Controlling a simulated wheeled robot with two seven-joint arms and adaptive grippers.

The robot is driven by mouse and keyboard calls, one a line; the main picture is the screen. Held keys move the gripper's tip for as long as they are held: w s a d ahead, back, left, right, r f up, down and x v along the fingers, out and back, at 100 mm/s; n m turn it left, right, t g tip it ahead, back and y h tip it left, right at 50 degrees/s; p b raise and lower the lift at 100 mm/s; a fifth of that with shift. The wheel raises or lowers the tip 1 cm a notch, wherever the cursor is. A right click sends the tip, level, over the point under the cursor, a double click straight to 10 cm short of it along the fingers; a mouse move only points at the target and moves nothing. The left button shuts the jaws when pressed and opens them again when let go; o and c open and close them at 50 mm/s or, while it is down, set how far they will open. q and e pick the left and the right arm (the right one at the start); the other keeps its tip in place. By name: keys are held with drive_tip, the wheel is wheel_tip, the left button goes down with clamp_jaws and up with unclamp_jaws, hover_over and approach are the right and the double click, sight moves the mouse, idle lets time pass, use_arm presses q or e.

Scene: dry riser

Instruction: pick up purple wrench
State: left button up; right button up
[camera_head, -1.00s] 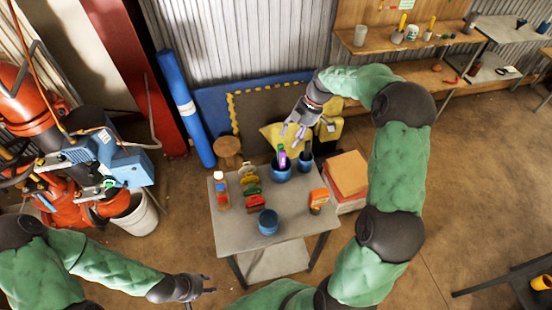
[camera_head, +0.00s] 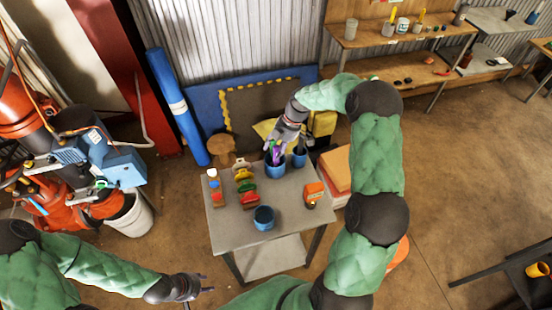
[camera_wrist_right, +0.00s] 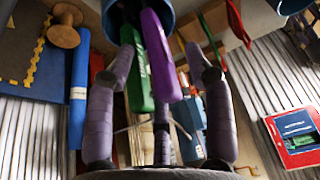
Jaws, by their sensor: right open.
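The purple wrench (camera_wrist_right: 163,62) stands in a blue cup (camera_head: 275,171) at the back of the small grey table, beside a green-handled tool (camera_wrist_right: 138,78). In the right wrist view its purple handle sticks out of the cup, between the spread fingers. My right gripper (camera_wrist_right: 161,60) is open around both handles, and I cannot tell whether it touches them. In the head view it is above the cup and partly hides the wrench (camera_head: 277,153). The wrench's lower end is hidden in the cup. My left gripper (camera_head: 202,283) is at the lower left, away from the table; it looks open and empty.
The grey table (camera_head: 233,228) also holds a second blue cup (camera_head: 299,158) close by, an empty-looking blue cup (camera_head: 264,218) at the front, bottles, coloured items and an orange device (camera_head: 314,193). Orange boxes (camera_head: 336,172) stand to the right.

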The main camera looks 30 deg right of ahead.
drive_tip(key=shift+f, duration=0.1)
clamp_jaws()
idle(0.3)
